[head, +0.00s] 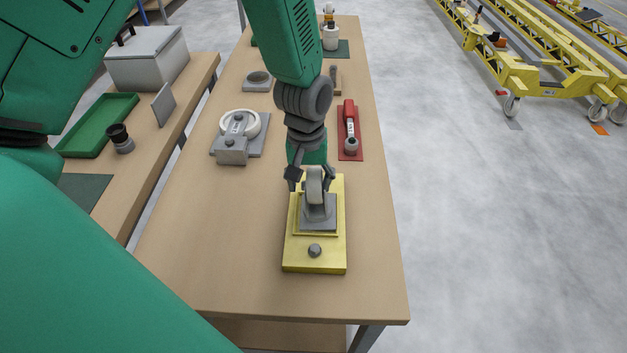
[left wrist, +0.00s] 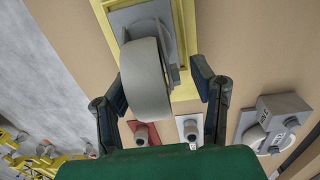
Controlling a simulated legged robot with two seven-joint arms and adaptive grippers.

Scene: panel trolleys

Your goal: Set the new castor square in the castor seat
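The new castor (head: 317,205), a grey wheel on a grey plate, stands wheel up on the yellow castor seat (head: 298,255). Its plate lies within the raised yellow rim; whether it is fully down and square I cannot tell. In the left wrist view the castor wheel (left wrist: 148,80) is between the fingers, with the seat rim (left wrist: 185,50) beyond. My left gripper (head: 311,180) is over the castor from the far side. Its fingers (left wrist: 160,88) are apart, with a clear gap on the wheel's right; the left finger is close to the wheel. My right gripper is not in view.
A knob (head: 314,250) stands on the seat's near end. A red tool holder (head: 350,143) and a grey clamp fixture (head: 233,150) lie farther back on the bench (head: 220,245). A side bench with a green tray (head: 97,125) is left. The near bench is clear.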

